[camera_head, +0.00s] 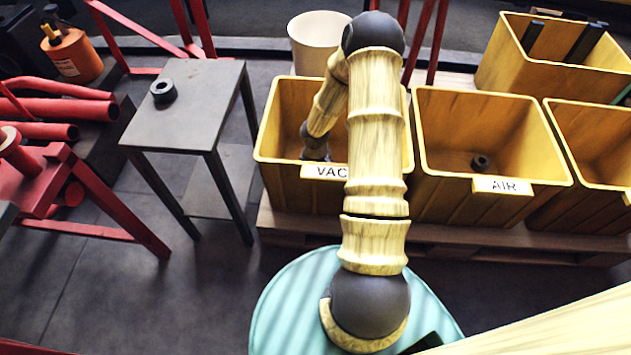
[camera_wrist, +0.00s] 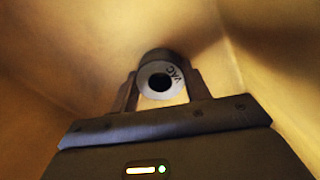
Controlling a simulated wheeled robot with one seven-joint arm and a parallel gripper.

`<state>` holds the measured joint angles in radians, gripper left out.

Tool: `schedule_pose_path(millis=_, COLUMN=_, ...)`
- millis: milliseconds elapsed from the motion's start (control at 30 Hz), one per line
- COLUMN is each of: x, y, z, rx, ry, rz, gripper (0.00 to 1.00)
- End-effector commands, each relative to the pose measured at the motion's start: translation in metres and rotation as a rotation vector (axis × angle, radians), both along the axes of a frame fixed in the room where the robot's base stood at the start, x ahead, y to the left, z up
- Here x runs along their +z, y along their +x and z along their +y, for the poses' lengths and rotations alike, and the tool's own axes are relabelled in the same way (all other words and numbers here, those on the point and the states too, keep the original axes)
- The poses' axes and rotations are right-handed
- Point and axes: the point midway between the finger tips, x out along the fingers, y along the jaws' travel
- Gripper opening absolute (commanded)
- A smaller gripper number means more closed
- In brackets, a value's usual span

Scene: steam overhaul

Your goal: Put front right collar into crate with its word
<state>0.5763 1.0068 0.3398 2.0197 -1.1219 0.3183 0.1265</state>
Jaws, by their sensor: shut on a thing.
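My gripper (camera_wrist: 162,88) is shut on a collar (camera_wrist: 145,77), a dark ring with a pale end face that reads VAC. The wrist view shows it between the two fingers, with yellow crate walls around. In the head view my arm reaches down into the yellow crate labelled VAC (camera_head: 275,185), whose word is partly covered by my arm. The fingers and the held collar are hidden or too small to tell there. Another dark collar (camera_head: 163,91) lies on the small grey table. A third dark collar (camera_head: 481,162) lies inside the crate labelled AIR (camera_head: 450,208).
Another yellow crate (camera_head: 588,150) stands right of the AIR crate, and one with dark bars (camera_head: 550,72) stands behind. A white bin (camera_head: 312,58) is behind the VAC crate. The grey table (camera_head: 205,120) stands to the left, beside red pipes and red stands (camera_head: 110,205).

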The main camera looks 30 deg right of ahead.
Motion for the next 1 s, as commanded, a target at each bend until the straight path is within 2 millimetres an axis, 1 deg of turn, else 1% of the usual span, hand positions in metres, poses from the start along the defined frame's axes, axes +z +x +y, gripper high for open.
schedule_pose_path(millis=200, x=0.0017, y=0.0006, z=0.0000, rx=0.001, ry=0.000, rz=-0.001, gripper=0.04)
schedule_pose_path(millis=500, x=-0.0060, y=0.0002, z=-0.0011, rx=-0.001, ry=-0.001, rz=-0.001, gripper=0.04)
schedule_pose_path(millis=533, x=-0.0054, y=-0.0001, z=-0.0011, rx=-0.001, ry=-0.001, rz=-0.001, gripper=0.53)
schedule_pose_path(millis=600, x=-0.0052, y=-0.0001, z=-0.0010, rx=-0.001, ry=-0.001, rz=-0.001, gripper=0.67)
schedule_pose_path(millis=633, x=-0.0053, y=-0.0001, z=-0.0009, rx=-0.001, ry=0.000, rz=0.000, gripper=0.69)
schedule_pose_path(millis=867, x=-0.0051, y=-0.0002, z=-0.0008, rx=-0.001, ry=0.000, rz=0.000, gripper=0.69)
schedule_pose_path(millis=1000, x=0.0001, y=-0.0001, z=-0.0011, rx=-0.002, ry=0.001, rz=-0.001, gripper=0.69)
